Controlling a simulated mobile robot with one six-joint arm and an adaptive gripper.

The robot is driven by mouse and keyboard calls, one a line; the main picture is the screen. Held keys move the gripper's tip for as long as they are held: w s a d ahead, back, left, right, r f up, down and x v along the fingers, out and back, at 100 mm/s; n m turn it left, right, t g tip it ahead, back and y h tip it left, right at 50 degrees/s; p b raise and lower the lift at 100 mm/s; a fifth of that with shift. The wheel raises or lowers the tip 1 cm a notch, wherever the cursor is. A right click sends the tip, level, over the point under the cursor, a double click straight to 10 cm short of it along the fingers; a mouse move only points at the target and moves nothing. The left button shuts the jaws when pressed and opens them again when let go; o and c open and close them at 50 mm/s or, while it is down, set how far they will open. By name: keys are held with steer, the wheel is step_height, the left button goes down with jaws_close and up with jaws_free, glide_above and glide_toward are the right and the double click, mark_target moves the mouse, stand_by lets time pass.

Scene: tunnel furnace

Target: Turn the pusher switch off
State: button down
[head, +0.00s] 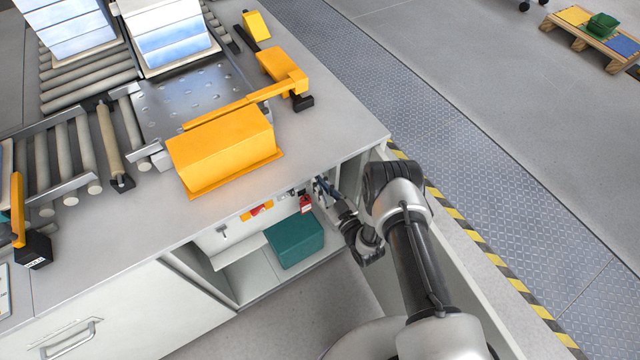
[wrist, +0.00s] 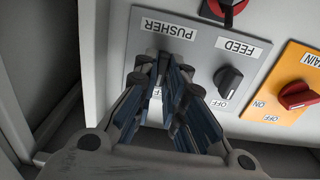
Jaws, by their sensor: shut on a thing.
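The grey control panel (wrist: 205,45) appears upside down in the wrist view, with a PUSHER label (wrist: 166,28) and a FEED label (wrist: 238,47). My gripper (wrist: 163,72) is at the pusher switch below the PUSHER label, its fingers shut on the switch. The fingers hide nearly all of the switch and most of its position marks, so I cannot tell which way it points. In the head view my gripper (head: 322,188) reaches into the open cabinet under the worktop, and the pusher switch is hidden there.
The black feed switch (wrist: 228,79) is close right of my fingers. The red main switch (wrist: 296,95) sits on a yellow plate farther right. A green box (head: 295,241) stands in the cabinet; the worktop edge (head: 340,152) overhangs.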

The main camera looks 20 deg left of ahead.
steer(key=shift+r, duration=0.15)
stand_by(0.3)
steer(key=c, duration=1.7)
jaws_free()
steer(key=shift+o, duration=0.2)
steer(key=v, duration=1.2)
steer(key=shift+a, duration=0.1)
